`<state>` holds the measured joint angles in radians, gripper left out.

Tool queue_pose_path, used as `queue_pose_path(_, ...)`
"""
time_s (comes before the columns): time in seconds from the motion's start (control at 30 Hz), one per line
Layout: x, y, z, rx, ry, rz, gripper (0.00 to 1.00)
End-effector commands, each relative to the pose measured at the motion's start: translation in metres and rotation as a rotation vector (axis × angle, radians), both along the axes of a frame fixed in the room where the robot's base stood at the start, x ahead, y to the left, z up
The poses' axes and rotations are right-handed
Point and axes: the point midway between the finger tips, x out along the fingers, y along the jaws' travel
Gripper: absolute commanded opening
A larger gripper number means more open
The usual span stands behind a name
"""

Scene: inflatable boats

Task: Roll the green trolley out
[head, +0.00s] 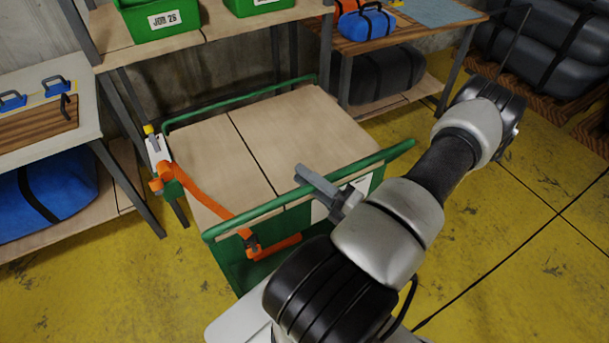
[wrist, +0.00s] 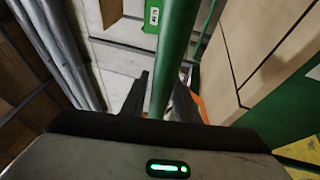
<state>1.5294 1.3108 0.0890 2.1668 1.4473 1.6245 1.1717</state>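The green trolley (head: 240,275) has a pale wooden top (head: 290,130) and green rails. It stands partly between the racks at the back wall. My gripper (head: 318,182) is at its front rail (head: 285,201), right of the middle. In the wrist view the green rail (wrist: 176,45) runs between my two dark fingers (wrist: 160,98), close against both, and they look shut on it. An orange strap (head: 212,205) runs from a fitting (head: 160,178) at the trolley's left end, across the top's corner, to the front rail. Whether it is fastened to the rack is unclear.
A bench (head: 45,130) stands close at the left, with a blue bundle (head: 50,195) below. Racks with green bins (head: 160,18) stand behind; another table (head: 415,28) is at back right. Yellow floor (head: 500,215) is clear at the right. My arm crosses the front right.

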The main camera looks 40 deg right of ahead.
Motion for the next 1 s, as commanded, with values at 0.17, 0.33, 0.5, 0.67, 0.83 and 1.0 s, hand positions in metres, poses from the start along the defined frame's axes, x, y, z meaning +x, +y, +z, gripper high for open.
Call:
queue_pose_path(0.17, 0.001, 0.0, 0.001, 0.0, -0.002, -0.001, 0.37)
queue_pose_path(0.33, 0.001, -0.001, 0.001, -0.001, -0.003, -0.001, 0.37)
queue_pose_path(0.5, -0.012, -0.004, -0.002, -0.002, -0.003, -0.005, 0.37)
queue_pose_path(0.67, -0.045, -0.01, -0.009, -0.003, -0.002, -0.007, 0.37)
queue_pose_path(0.83, -0.086, -0.016, -0.017, -0.002, -0.001, -0.005, 0.37)
queue_pose_path(1.0, -0.125, -0.022, -0.024, -0.001, -0.001, -0.004, 0.37)
